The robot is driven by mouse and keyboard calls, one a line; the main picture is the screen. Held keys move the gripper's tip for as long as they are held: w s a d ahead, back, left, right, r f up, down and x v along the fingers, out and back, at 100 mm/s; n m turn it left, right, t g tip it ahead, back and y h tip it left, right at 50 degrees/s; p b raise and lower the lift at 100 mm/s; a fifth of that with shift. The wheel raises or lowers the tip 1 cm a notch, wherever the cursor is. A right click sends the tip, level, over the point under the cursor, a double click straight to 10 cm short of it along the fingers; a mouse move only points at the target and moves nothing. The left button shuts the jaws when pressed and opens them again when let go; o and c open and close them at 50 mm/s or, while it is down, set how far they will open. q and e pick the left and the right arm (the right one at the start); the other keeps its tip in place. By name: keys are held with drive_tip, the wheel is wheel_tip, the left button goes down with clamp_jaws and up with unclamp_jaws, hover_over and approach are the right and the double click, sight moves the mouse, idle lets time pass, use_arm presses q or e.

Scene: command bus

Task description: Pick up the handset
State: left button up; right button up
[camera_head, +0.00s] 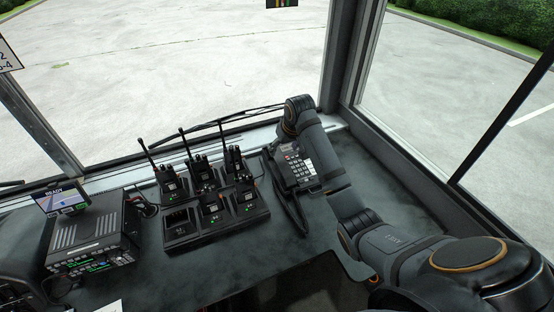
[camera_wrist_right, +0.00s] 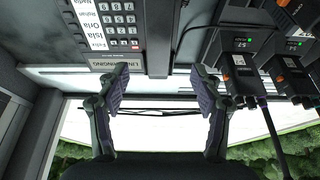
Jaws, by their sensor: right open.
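The desk phone (camera_head: 299,172) stands on the dark dashboard, with a keypad and a column of white name labels. Its dark handset (camera_head: 275,174) appears to lie in the cradle along the phone's left side. In the right wrist view the handset (camera_wrist_right: 157,38) is a dark upright bar beside the keypad, partly cut off at the top. My right gripper (camera_wrist_right: 160,82) is open and empty, its two fingers spread to either side of the handset's line, apparently short of it. In the head view my right arm hides the fingers and the phone's far part. My left gripper is not in view.
A charger tray (camera_head: 182,240) with several radios (camera_head: 212,207) stands left of the phone, some antennas upright. A console unit (camera_head: 95,235) with a small screen (camera_head: 62,197) sits farther left. Windshield and window frames border the dashboard. The dashboard right of the phone is mostly clear.

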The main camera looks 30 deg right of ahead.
sight(281, 160)
drive_tip(key=shift+f, duration=0.65)
drive_tip(key=x, duration=0.2)
drive_tip(key=shift+w+f, duration=0.25)
drive_tip(key=shift+f, duration=0.1)
drive_tip(key=shift+p+x, duration=0.35)
drive_tip(key=shift+x, duration=0.4)
drive_tip(key=x, duration=0.4)
drive_tip(key=shift+d+p, duration=0.2)
drive_tip(key=shift+p, duration=0.1)
drive_tip(key=shift+w+f, duration=0.15)
drive_tip(key=shift+f, duration=0.1)
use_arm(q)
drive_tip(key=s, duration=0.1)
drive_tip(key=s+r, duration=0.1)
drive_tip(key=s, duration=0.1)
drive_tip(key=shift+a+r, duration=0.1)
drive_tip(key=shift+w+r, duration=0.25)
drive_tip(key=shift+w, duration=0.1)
use_arm(e)
drive_tip(key=shift+f, duration=0.2)
